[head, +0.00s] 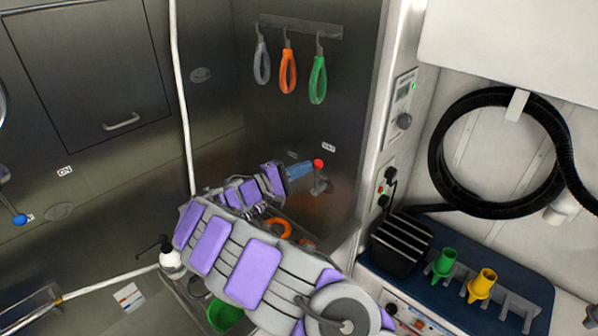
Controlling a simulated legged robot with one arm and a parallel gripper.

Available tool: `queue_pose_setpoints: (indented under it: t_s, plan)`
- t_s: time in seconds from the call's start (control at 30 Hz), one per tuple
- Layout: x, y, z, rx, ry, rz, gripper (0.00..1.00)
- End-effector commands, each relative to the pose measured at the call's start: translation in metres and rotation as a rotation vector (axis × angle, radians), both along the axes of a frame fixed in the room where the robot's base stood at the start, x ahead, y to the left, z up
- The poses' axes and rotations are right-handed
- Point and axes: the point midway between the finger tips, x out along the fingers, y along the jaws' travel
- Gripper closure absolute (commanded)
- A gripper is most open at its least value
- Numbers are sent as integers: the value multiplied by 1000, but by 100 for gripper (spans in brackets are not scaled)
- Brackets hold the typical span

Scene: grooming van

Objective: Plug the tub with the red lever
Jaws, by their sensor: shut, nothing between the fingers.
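The red-knobbed lever (318,164) sticks out from the steel wall, right of the picture's middle, beside a small label. My arm reaches up from the bottom right, and my gripper (303,170) is shut and empty just left of the lever. They look close in the picture, but I cannot tell whether they touch. The tub lies below, mostly hidden behind my arm. An orange ring (279,229) shows just past the arm, and a green bowl-like thing (224,315) shows under it. I cannot make out the drain.
A blue-knobbed lever (19,220) is on the left wall by an ON label. Grey, orange and green loops (289,72) hang above. A white hose (181,100) runs down the wall. At right are a blue shelf (462,262) with nozzles and a coiled black hose (437,150).

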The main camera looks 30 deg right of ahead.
Motion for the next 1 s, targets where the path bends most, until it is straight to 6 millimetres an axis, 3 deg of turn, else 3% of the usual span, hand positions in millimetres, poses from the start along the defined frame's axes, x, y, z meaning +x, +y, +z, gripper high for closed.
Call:
queue_pose_setpoints:
  t_s: [0.2,0.37,0.8,1.0]
  plan:
    - [-2,-4,1,1,0,-7,100]
    - [-1,12,-1,1,1,-4,100]
    - [0,113,-13,-1,2,4,100]
    - [-2,150,-18,0,3,4,100]
